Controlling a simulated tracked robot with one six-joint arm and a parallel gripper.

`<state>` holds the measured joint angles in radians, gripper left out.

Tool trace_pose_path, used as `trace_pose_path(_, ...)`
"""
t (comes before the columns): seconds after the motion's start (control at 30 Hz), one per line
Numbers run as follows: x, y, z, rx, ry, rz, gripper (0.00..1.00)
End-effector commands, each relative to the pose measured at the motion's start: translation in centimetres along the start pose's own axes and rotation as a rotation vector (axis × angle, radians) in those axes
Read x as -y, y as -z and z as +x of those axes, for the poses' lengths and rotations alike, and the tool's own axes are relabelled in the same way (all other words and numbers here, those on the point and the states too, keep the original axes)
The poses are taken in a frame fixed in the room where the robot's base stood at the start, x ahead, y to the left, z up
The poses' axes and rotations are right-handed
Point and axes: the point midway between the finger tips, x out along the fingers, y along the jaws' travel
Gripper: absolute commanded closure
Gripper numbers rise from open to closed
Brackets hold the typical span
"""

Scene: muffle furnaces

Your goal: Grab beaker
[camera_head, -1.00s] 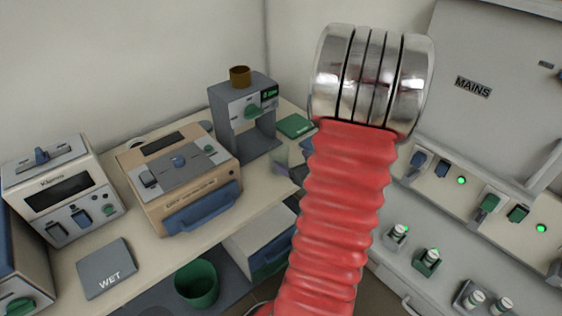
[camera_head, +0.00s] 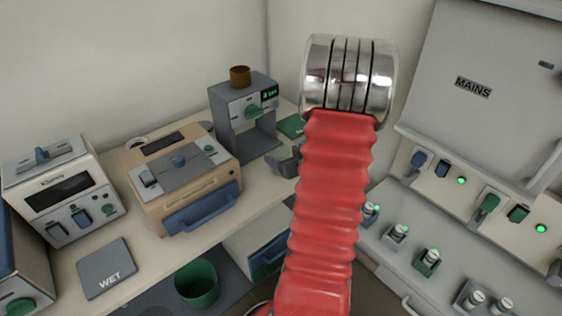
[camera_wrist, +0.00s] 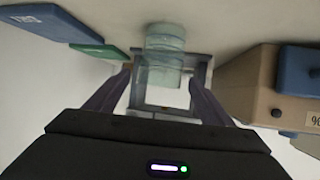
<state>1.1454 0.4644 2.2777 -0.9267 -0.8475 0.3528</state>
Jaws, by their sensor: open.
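The beaker (camera_wrist: 164,52) is a clear, pale teal glass cylinder in the upper middle of the wrist view. My gripper (camera_wrist: 160,74) is open, with one finger to each side of the beaker in that view. No contact between the fingers and the glass shows, and I cannot tell how deep the beaker sits between them. In the head view my gripper (camera_head: 286,164) is a small grey shape at the bench's right end, partly behind my red arm. The beaker cannot be made out there.
A grey stand machine (camera_head: 227,123) with a brown cup on top is left of my gripper. A green pad (camera_head: 290,126) lies behind. A tan machine with a blue handle (camera_head: 203,207) stands farther left. A switch panel (camera_head: 470,185) is at the right.

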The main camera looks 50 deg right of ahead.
Motion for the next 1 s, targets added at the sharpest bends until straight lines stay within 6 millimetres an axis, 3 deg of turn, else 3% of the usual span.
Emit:
trace_pose_path(0.13,0.1,0.1,2.1,0.002,0.002,0.0,0.25)
trace_pose_path(0.3,0.1,0.1,3.3,0.001,0.0,-0.001,0.25)
trace_pose_path(0.83,0.0,0.1,3.3,0.0,-0.001,0.0,0.25)
trace_pose_path(1.0,0.0,0.1,3.3,0.0,-0.001,0.0,0.36)
